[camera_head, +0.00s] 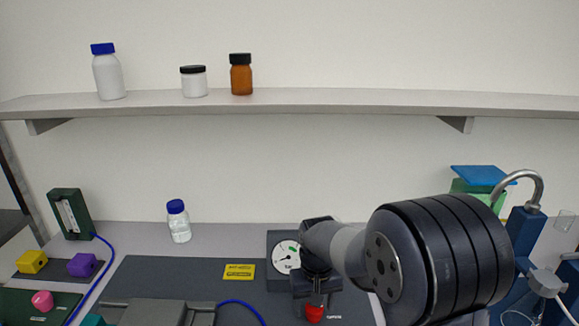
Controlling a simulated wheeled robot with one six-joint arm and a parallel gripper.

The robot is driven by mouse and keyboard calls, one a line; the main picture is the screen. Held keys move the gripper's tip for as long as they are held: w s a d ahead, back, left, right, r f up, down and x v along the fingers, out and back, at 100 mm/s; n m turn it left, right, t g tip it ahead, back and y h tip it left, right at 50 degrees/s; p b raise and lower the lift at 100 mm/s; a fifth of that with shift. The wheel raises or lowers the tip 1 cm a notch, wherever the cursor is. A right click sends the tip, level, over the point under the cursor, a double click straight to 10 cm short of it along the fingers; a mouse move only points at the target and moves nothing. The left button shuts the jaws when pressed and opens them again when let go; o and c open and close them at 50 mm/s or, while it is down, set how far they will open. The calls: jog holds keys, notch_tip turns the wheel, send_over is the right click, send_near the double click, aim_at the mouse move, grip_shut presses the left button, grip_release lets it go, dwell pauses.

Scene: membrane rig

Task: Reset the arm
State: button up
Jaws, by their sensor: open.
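My arm enters from the lower right, with a large black joint in front. My gripper (314,296) points down in front of the dark gauge block at the back of the bench. Its jaws are open. A red knob (315,314) shows just below and between the fingers; I cannot tell whether they touch it. The round pressure gauge (284,257) has a white face with a green mark, and my gripper partly covers its block.
A shelf (400,100) above holds several bottles. A blue-capped bottle (178,222) stands on the bench. Yellow (32,262), purple (82,265) and pink (42,300) pieces sit at left. A blue tube (92,285) crosses there. A blue post (525,235) stands at right.

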jog(key=m, duration=0.4)
jog(key=shift+m, duration=0.3)
jog(key=shift+r, duration=1.15)
